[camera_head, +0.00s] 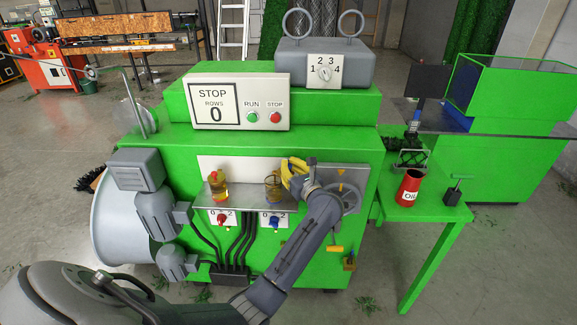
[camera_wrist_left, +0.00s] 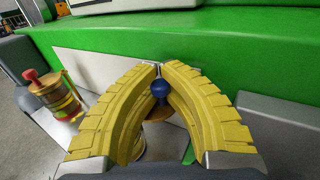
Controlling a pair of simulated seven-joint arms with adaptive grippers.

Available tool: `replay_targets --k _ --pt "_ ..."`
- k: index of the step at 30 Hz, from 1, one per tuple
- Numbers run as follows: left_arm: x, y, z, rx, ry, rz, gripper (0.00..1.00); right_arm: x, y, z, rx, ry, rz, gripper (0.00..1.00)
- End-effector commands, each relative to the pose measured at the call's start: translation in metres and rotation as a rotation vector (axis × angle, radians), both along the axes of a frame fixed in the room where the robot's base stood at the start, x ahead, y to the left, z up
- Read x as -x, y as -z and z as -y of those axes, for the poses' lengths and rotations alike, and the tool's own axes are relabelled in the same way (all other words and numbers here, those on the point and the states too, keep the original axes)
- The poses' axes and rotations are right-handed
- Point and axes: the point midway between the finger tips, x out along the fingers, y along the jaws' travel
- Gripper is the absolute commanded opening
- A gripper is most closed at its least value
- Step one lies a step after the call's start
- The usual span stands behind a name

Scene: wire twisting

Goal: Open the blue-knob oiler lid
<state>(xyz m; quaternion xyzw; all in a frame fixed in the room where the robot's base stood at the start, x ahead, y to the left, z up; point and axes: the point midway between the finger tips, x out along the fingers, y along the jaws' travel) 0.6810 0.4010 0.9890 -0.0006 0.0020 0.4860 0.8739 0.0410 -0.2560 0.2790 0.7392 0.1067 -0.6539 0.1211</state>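The blue-knob oiler (camera_head: 273,188) stands on the metal shelf on the front of the green machine. In the left wrist view its round blue knob (camera_wrist_left: 160,90) shows above a brownish lid (camera_wrist_left: 158,114). My left gripper (camera_head: 287,172) has two curved yellow fingers at the oiler's top right. In the left wrist view the fingertips (camera_wrist_left: 161,68) nearly meet, with the knob pinched between them. The knob is hidden in the head view. The lid appears to be on the oiler. My right gripper is not in view.
A red-knob oiler (camera_head: 218,187) stands left on the same shelf (camera_head: 245,197). Red and blue valve knobs sit below. A handwheel (camera_head: 343,197) is right of the gripper. A red oil can (camera_head: 408,188) stands on the green side table (camera_head: 432,210).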

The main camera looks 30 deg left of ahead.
Motion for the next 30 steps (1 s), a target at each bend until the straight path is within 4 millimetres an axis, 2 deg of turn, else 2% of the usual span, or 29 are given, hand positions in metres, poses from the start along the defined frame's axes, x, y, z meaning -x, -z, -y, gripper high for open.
replay_targets --k 1,3,11,23,30 --pt "-0.0022 -0.01 0.0023 -0.012 0.006 0.015 0.0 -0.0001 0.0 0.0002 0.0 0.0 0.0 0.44" --pt "-0.0022 -0.0098 0.0022 -0.011 0.006 0.014 0.1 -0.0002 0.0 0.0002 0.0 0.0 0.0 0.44" --pt "-0.0013 -0.0056 0.0011 -0.007 0.003 0.008 0.39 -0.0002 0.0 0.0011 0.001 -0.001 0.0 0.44" --pt "0.0008 -0.002 0.0 -0.004 0.024 0.003 0.39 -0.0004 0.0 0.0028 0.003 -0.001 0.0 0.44" --pt "0.0071 -0.002 0.0024 -0.008 0.149 0.002 0.39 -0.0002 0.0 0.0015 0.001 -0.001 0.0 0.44"
